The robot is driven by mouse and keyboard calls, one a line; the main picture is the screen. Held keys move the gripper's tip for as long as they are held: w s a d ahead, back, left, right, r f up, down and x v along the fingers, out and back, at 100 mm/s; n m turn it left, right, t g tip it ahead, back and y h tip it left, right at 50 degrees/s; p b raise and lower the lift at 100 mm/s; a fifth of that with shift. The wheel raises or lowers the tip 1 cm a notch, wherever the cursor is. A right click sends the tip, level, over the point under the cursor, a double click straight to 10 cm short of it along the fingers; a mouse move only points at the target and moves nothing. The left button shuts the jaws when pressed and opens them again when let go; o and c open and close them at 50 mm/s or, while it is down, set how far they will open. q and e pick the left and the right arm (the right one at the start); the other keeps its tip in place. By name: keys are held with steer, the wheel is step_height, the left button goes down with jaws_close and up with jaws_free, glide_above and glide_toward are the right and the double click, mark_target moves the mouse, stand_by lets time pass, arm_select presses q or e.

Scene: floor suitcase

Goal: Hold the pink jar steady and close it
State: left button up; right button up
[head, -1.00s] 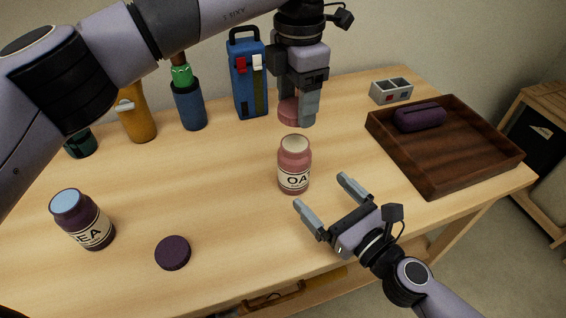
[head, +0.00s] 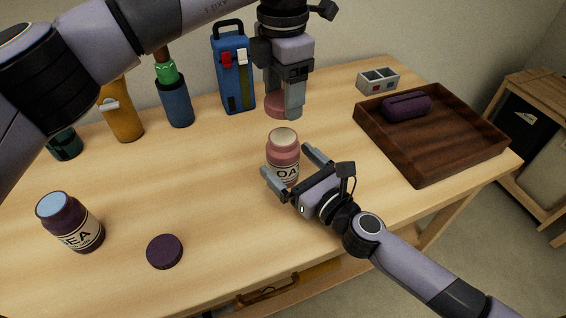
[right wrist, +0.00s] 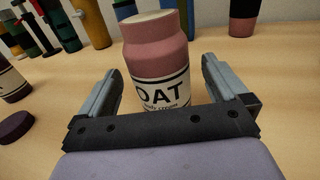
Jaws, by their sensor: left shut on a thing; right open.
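The pink jar (head: 283,151) stands upright and uncapped on the table, with a white label reading OAT. My left gripper (head: 284,108) is shut on the pink lid (head: 276,105) and holds it above and behind the jar. My right gripper (head: 291,163) is open, its fingers on either side of the jar. In the right wrist view the jar (right wrist: 158,62) stands between the two fingers (right wrist: 168,85), with a gap visible on each side. The jar's lower part is hidden by the gripper in both views.
A dark purple jar (head: 72,225) and a purple lid (head: 164,252) are at the front left. A wooden tray (head: 425,165) with a purple case (head: 406,106) is at the right. A blue box (head: 233,75), bottles and a grey two-slot holder (head: 378,80) line the back.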

steer(key=shift+x, duration=2.4)
steer(key=c, duration=1.5)
arm_select(q)
glide_above(283, 137)
steer(key=shift+f, duration=2.5)
steer(key=shift+f, duration=0.1)
steer(key=shift+f, duration=0.8)
steer(key=shift+f, duration=0.55)
